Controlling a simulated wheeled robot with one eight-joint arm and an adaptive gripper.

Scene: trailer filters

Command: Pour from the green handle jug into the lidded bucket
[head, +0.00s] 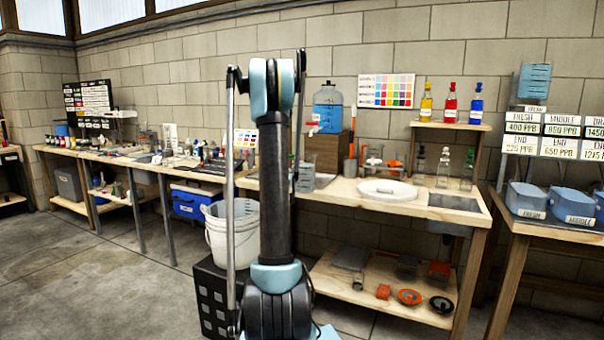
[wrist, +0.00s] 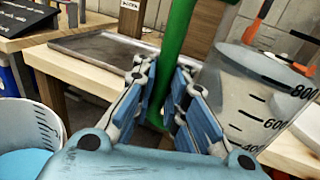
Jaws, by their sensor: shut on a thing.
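The clear graduated jug (wrist: 240,95) stands at the right of the wrist view, with marks such as 800 and 600. Its green handle (wrist: 179,45) runs down between the blue fingers of my gripper (wrist: 165,118), which is shut on it. In the head view the jug (head: 306,179) shows partly behind my arm, about upright at the bench; I cannot tell whether it touches the top. The white bucket (head: 216,240) is open on a black crate, lower left of the jug. It shows in the wrist view (wrist: 38,112) with pale blue inside. A white round lid (head: 387,191) lies on the bench.
The wooden bench (head: 345,203) holds a blue water container (head: 328,107) on a wooden block, and glass bottles (head: 444,167) at the right. A grey tray (wrist: 95,50) lies beyond my gripper. The black crate (head: 208,300) is under the bucket. Floor at the left is clear.

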